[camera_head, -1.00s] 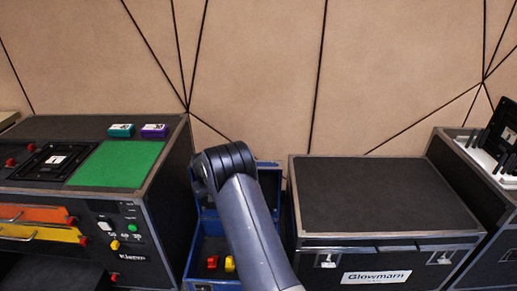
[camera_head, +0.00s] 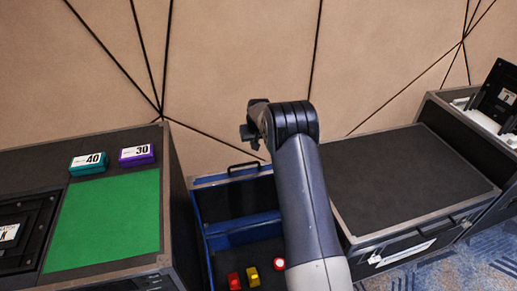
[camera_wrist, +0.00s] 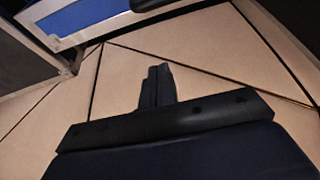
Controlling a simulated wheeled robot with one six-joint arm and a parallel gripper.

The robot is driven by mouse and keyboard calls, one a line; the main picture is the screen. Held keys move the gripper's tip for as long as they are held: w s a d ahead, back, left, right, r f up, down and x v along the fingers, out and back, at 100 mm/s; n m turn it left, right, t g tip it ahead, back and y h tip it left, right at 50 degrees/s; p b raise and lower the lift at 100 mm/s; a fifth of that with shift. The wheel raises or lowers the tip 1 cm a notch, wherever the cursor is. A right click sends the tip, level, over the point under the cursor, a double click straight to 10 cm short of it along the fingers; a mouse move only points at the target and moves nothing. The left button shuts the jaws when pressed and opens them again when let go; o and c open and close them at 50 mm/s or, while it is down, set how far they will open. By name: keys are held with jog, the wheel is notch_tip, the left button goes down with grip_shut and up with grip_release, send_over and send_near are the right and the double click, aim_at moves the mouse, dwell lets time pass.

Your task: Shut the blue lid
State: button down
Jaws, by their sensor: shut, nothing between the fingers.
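The blue lid (camera_head: 230,179) stands raised at the back of an open blue case (camera_head: 216,241), between the two black flight cases. It has a dark lining and a black handle on its top edge. Red and yellow pieces lie inside the case. My arm crosses in front of the case's right part and hides it. In the wrist view my gripper (camera_wrist: 157,84) is shut and empty, with the wall behind its fingers. A blue panel with a metal edge, apparently the lid (camera_wrist: 80,20), fills the upper left there, apart from the fingers.
The left case carries a green mat (camera_head: 105,222), a teal block (camera_head: 88,164) and a purple block (camera_head: 137,155). The right black case (camera_head: 405,180) has a bare, closed top. The wall (camera_head: 230,70) rises close behind.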

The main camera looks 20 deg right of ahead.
notch_tip(320, 180, down, 9)
jog(key=shift+s, duration=0.35)
dwell(0.4)
dwell(0.4)
